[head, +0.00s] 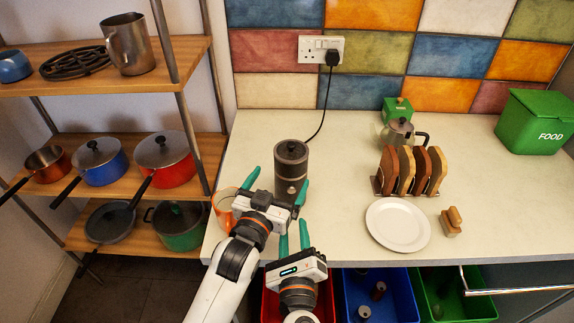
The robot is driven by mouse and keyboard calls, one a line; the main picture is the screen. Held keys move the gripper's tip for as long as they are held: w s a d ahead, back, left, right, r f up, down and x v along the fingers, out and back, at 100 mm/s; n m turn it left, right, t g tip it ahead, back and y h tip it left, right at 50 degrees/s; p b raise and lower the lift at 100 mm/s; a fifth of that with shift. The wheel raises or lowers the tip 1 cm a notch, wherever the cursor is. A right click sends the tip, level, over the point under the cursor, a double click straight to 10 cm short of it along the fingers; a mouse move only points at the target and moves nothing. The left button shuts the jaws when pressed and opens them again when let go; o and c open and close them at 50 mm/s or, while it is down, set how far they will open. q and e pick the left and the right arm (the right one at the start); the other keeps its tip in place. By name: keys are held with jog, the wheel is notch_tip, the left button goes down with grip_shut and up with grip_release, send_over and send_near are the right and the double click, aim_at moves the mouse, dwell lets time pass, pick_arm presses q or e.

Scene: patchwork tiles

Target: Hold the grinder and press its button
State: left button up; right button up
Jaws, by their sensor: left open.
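The grinder (291,163) is a dark grey-brown cylinder with a lighter band, upright on the counter. A black cable runs from behind it to a wall socket. My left gripper (276,187) is open, with one green finger on each side of the grinder's lower body. I cannot tell whether the fingers touch it. The gripper body hides the grinder's base. My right gripper (294,236) is lower, at the counter's front edge. Its green fingers point up, are apart and hold nothing. A small light mark shows on the grinder's front; I cannot tell if it is the button.
An orange mug (224,208) stands left of my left gripper, partly hidden. Shelves with pans are at left. Coloured bins (455,290) sit below the counter.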

aim_at(291, 160)
pick_arm(q)
jog(key=x, duration=0.8)
jog(key=shift+w+f, duration=0.1)
jog(key=shift+w, duration=0.05)
jog(key=c, duration=1.6)
pick_arm(e)
jog(key=shift+c, duration=0.4)
pick_arm(q)
jog(key=shift+c, duration=0.2)
pick_arm(e)
grip_shut()
